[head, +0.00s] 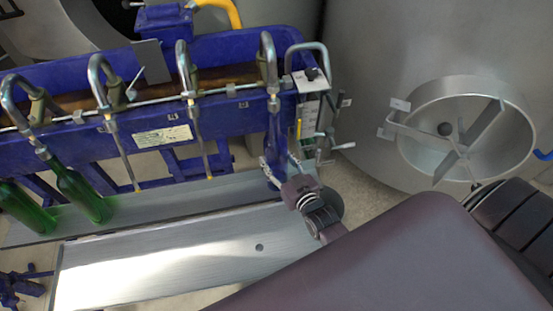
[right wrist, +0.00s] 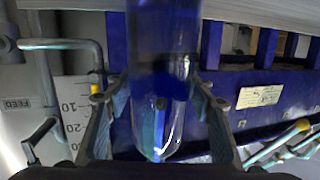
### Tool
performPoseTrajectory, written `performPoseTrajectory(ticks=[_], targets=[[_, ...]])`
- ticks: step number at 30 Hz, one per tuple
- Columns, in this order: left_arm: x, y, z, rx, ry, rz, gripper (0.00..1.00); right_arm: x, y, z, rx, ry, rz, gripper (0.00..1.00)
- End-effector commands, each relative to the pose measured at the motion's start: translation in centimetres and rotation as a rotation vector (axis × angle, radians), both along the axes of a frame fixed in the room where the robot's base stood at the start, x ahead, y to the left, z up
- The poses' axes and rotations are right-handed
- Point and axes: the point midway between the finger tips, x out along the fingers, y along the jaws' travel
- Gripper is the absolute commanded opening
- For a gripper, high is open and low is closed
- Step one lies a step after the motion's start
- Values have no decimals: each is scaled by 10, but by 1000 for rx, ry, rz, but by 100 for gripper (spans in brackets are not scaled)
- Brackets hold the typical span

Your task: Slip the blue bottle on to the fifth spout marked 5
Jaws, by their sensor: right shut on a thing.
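The blue bottle (head: 275,138) is upright below the rightmost of the hooked metal spouts (head: 268,62) in the head view. Its top meets the spout's lower end there; I cannot tell whether the spout's tube is inside the neck. My right gripper (head: 277,168) is shut on the bottle, its fingers on both sides of the lower part. In the right wrist view the bottle (right wrist: 163,75) stands between the two fingers (right wrist: 160,112), see-through, with a pale streak inside. No spout number is readable. My left gripper is not in view.
The blue filler frame (head: 230,115) carries several spouts; two green bottles (head: 80,195) (head: 25,207) stand at the left. A grey shelf (head: 180,200) runs below. A gauge (head: 310,110) with a tap stands right of the bottle, before a steel tank (head: 380,60).

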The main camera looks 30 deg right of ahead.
Motion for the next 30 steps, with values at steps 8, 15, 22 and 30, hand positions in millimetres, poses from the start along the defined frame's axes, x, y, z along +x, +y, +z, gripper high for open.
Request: performPoseTrajectory(ticks=[8, 15, 22, 30], targets=[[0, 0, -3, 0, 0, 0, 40, 1, 0, -2, 0, -7, 0, 10], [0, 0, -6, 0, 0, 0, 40, 0, 0, -5, 0, -7, 0, 10], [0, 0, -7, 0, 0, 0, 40, 0, 0, -7, 0, -7, 0, 56], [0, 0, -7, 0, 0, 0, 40, -1, 0, -8, 0, -3, 0, 70]])
